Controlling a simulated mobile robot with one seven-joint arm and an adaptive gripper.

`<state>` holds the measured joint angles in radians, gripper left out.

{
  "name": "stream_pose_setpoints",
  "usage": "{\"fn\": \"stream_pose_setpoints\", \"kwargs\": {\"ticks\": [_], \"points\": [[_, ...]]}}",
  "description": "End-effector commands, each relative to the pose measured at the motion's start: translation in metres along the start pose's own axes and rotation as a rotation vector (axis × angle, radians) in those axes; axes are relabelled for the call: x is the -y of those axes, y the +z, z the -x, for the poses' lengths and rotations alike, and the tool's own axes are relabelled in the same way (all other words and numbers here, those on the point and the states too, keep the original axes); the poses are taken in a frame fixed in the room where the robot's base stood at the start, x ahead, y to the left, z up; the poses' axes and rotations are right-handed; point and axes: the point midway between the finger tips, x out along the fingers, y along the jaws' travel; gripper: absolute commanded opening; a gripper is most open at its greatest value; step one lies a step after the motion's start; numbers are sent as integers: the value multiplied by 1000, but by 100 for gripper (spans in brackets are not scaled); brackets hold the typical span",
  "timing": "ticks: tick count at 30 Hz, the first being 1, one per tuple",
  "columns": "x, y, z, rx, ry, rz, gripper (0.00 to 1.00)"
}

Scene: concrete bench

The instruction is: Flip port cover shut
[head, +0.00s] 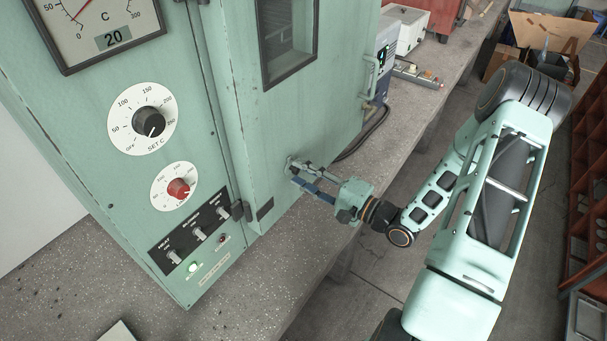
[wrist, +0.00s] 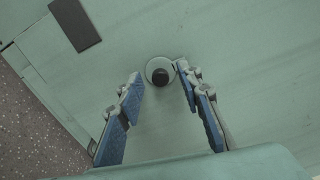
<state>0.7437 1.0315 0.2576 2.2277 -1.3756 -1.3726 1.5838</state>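The port (wrist: 151,66) is a pale round ring with a dark hole (wrist: 161,76), set in the green cabinet door. In the head view the port (head: 289,162) is low on the door, partly hidden by my fingers. My gripper (head: 301,174) reaches it from the right. In the wrist view my gripper (wrist: 158,75) is open, with blue-padded fingers spread on either side of the ring and nothing between them. The right fingertip is very close to the ring's right edge; I cannot tell whether it touches. I cannot make out the cover as a separate piece.
The cabinet door (head: 240,120) has a dark window above and a dark plate (head: 265,209) to the left of the port. Dials and switches (head: 190,238) fill the left panel. The concrete bench (head: 255,270) is clear below; a power strip (head: 418,76) and instruments stand behind.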

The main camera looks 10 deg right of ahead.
Motion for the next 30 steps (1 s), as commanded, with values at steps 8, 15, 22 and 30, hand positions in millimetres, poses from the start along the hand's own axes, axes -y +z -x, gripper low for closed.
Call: {"fn": "stream_pose_setpoints", "kwargs": {"ticks": [8,15,22,30], "points": [[0,-1,7,-2,0,1,33],[0,-2,52,-7,1,1,33],[0,-1,97,-4,0,1,33],[0,0,120,-1,0,0,33]]}}
